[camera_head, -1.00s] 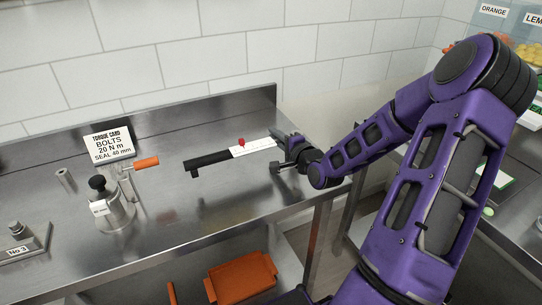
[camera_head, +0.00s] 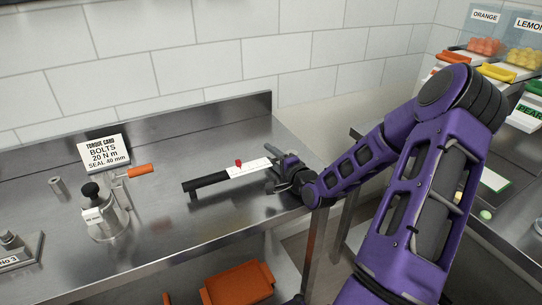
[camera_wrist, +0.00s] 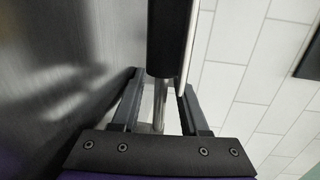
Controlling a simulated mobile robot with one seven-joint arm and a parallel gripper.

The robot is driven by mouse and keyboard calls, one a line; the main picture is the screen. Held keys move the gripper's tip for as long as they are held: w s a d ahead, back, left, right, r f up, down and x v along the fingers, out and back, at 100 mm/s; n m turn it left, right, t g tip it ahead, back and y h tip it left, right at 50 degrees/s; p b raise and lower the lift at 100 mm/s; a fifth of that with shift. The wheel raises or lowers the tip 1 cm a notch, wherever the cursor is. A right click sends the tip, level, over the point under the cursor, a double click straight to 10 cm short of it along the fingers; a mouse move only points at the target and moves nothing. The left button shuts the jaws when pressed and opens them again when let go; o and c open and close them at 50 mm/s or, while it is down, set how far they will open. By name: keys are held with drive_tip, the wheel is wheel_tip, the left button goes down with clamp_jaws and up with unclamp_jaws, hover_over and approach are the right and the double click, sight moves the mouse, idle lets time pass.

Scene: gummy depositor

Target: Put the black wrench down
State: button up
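The black wrench (camera_head: 207,181) is a long bar with a black handle, a white scale plate and a small red knob. It lies roughly level over the right part of the steel bench (camera_head: 170,225), low to the top; I cannot tell whether it touches. My gripper (camera_head: 279,172) is at its right end, with the fingers around it. In the wrist view my gripper (camera_wrist: 162,88) has one finger on each side of the wrench (camera_wrist: 160,40). The exact contact is partly hidden.
A metal fixture (camera_head: 103,220) with an orange handle stands left on the bench, before a torque card (camera_head: 104,152) reading 20 N m. A raised steel edge and tiled wall are behind. An orange tray (camera_head: 238,284) sits below. The bench between fixture and wrench is clear.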

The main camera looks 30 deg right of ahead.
drive_tip(key=shift+r, duration=0.2)
drive_tip(key=s, duration=0.4)
drive_tip(key=s+r+p, duration=0.1)
drive_tip(key=s, duration=0.7)
drive_tip(key=shift+d+r, duration=0.3)
drive_tip(key=shift+d, duration=0.05)
drive_tip(key=shift+w, duration=0.1)
